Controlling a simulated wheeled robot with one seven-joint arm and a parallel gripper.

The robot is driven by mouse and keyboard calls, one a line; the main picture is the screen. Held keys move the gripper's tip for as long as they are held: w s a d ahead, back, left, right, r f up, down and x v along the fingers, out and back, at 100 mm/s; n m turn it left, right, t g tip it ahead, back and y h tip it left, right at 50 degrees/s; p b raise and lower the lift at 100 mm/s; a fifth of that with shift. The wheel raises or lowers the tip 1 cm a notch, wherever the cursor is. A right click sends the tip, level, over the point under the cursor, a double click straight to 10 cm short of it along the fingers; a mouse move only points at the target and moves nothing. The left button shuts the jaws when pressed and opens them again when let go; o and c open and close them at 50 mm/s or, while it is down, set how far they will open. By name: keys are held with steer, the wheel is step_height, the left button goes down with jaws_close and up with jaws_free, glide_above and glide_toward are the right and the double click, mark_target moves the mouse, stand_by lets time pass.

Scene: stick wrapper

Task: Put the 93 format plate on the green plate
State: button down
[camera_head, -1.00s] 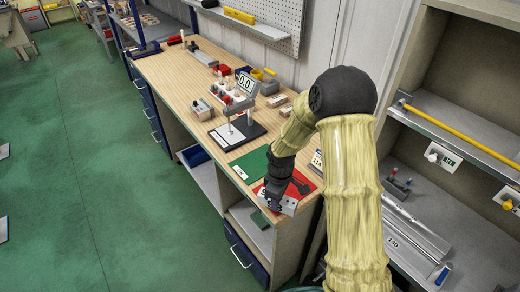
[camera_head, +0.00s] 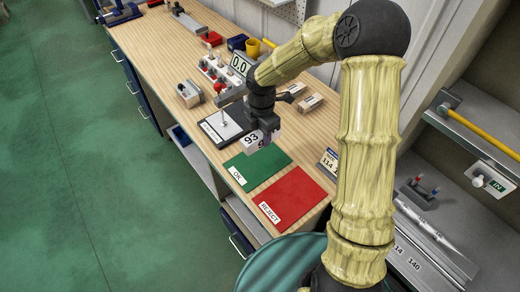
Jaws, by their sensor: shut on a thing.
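My gripper (camera_head: 262,128) is shut on the 93 format plate (camera_head: 250,143), a light block with "93" printed on its faces. It holds the block above the bench, over the far edge of the green plate (camera_head: 262,167), which is marked "OK". The block hides a small part of the green plate's far side. I cannot tell how high the block is above it. The bare green surface shows in front of and beside the block.
A red plate (camera_head: 292,197) marked "REJECT" lies nearer me, beside the green one, and is empty. A gauge with a "0.0" display (camera_head: 239,65) stands behind on its base. A "114" card (camera_head: 329,161) stands at the right. Other blocks and tools fill the bench behind.

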steer(key=shift+w+r, duration=0.15)
steer(key=shift+w, duration=0.05)
steer(key=shift+s, duration=0.1)
glide_above(261, 160)
step_height(261, 160, down, 5)
steer(key=shift+s+f+p, duration=0.1)
steer(key=shift+f+p, duration=0.1)
steer(key=shift+p, duration=0.1)
steer(key=shift+f, duration=0.45)
steer(key=shift+d, duration=0.1)
steer(key=shift+f, duration=1.85)
steer(key=shift+f, duration=0.1)
